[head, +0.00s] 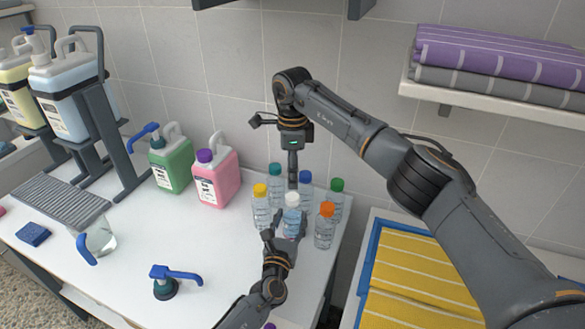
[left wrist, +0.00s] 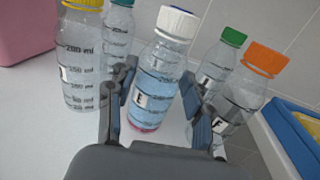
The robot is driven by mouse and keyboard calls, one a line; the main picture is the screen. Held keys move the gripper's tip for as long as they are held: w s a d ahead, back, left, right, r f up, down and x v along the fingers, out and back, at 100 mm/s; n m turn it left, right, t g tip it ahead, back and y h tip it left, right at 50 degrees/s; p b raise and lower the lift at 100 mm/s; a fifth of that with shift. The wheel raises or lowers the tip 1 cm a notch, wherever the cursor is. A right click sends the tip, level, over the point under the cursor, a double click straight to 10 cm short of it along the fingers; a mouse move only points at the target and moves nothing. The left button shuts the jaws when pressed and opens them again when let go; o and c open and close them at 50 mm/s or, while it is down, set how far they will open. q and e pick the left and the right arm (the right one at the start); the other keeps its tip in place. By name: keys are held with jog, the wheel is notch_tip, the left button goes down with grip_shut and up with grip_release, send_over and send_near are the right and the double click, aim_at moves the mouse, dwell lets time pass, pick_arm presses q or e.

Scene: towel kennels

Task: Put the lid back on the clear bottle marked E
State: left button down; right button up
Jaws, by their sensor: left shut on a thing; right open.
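The clear bottle marked E (head: 292,222) stands upright among other bottles on the white counter, with pale blue liquid inside. Its E label shows in the left wrist view (left wrist: 152,88). My left gripper (head: 285,240) is shut on the bottle's lower body, a finger on each side. My right gripper (head: 292,183) points down just above the white lid, open; its fingertips are small and partly overlapped by bottles behind.
Bottles with yellow (head: 261,190), teal (head: 276,169), blue (head: 305,176), green (head: 337,184) and orange (head: 327,209) lids crowd around. Pink (head: 215,182) and green (head: 172,165) jugs stand left. A blue-handled pump top (head: 165,285) lies in front. A blue-rimmed crate (head: 375,240) is right.

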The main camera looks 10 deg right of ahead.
aim_at(292, 196)
notch_tip(292, 196, down, 7)
jog(key=shift+f, duration=0.1)
dwell(0.3)
grip_shut()
jog(key=m, duration=0.3)
jog(key=shift+m, duration=0.3)
jog(key=m, duration=0.4)
jog(key=shift+m, duration=0.4)
jog(key=shift+o, duration=0.9)
grip_release()
